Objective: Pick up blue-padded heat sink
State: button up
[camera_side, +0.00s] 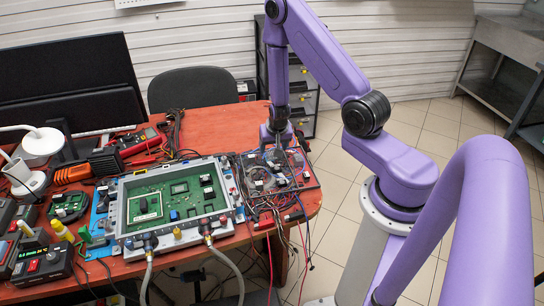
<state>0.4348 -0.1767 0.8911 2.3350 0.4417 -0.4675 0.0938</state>
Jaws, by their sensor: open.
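My gripper (275,138) is open and points down above the dark board (278,178) on the right part of the table. Dark parts and coloured wires lie on this board, and the gripper hides some of its back edge. I cannot pick out the blue-padded heat sink for certain. A small blue piece (174,215) sits at the front of the green circuit board (163,199), inside the grey metal frame. A black block (206,180) sits at the right of that green board. Both are left of my gripper and apart from it.
Two hoses (147,280) run from fittings on the grey frame (180,241) over the table's front edge. Loose red and black wires (303,240) hang at the right. Meters and tools crowd the left side; a monitor (70,85) stands behind. Bare red tabletop (215,125) shows at the back.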

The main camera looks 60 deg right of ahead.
aim_at(272, 153)
jog(key=shift+x, duration=1.95)
jog(key=shift+c, duration=0.3)
jog(key=c, duration=1.1)
jog(key=shift+r, duration=5.05)
